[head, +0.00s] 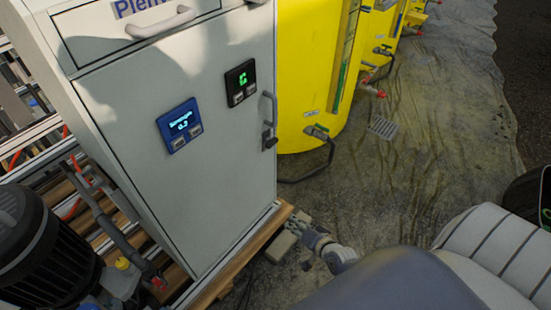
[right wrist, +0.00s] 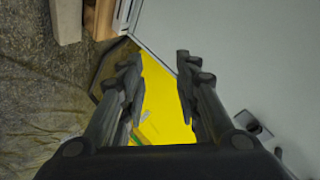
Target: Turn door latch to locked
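The grey cabinet door (head: 215,165) is closed in the head view. A small dark door latch (head: 269,143) sits near its right edge, below the grey pull handle (head: 270,108). The latch is too small to tell its setting. In the right wrist view a dark fitting, probably the latch (right wrist: 249,123), shows on the pale cabinet face, right of the fingers. My right gripper (head: 308,235) is low beside the cabinet's right edge, below the latch and apart from it. Its fingers (right wrist: 156,75) are spread with nothing between them. My left gripper is not in view.
A blue display (head: 179,125) and a black display (head: 240,82) are on the door. Yellow tanks (head: 312,75) with valves stand behind, to the right. The cabinet stands on a wooden pallet (head: 240,260). A dark motor (head: 45,250) is at lower left. Wet floor (head: 410,160) lies open at right.

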